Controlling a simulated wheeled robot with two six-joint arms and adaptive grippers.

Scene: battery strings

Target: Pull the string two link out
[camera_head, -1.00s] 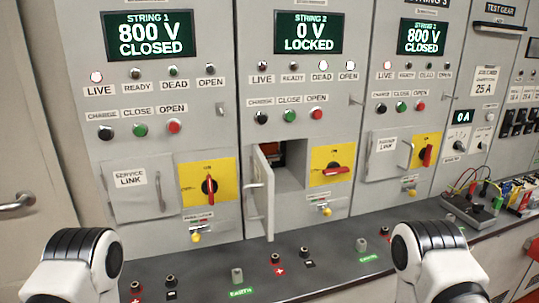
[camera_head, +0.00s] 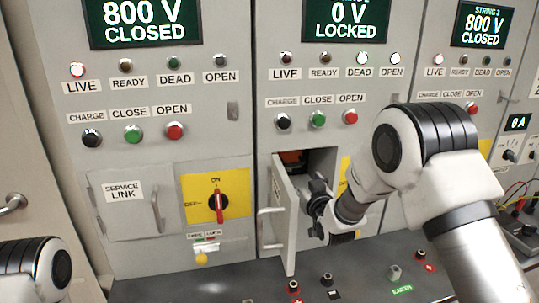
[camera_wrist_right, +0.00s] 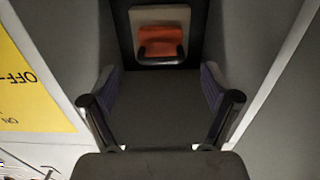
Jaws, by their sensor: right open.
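The string two link is an orange block with a dark bar handle (camera_wrist_right: 162,45), seated on a pale plate at the back of the open compartment in the right wrist view. In the head view only a sliver of orange (camera_head: 291,157) shows inside. My right gripper (camera_head: 318,210) is at the compartment mouth, beside the open door (camera_head: 284,215). In the wrist view its fingers (camera_wrist_right: 160,101) are spread wide and empty, with the handle ahead between them and apart from them. My left gripper is out of view; only part of my left arm shows at lower left.
The open door with its handle stands left of my right gripper. A yellow switch plate (camera_wrist_right: 28,85) is close by in the wrist view. The compartment walls are narrow around the fingers. Terminals (camera_head: 327,281) line the dark ledge below. The string two display (camera_head: 351,22) reads 0 V LOCKED.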

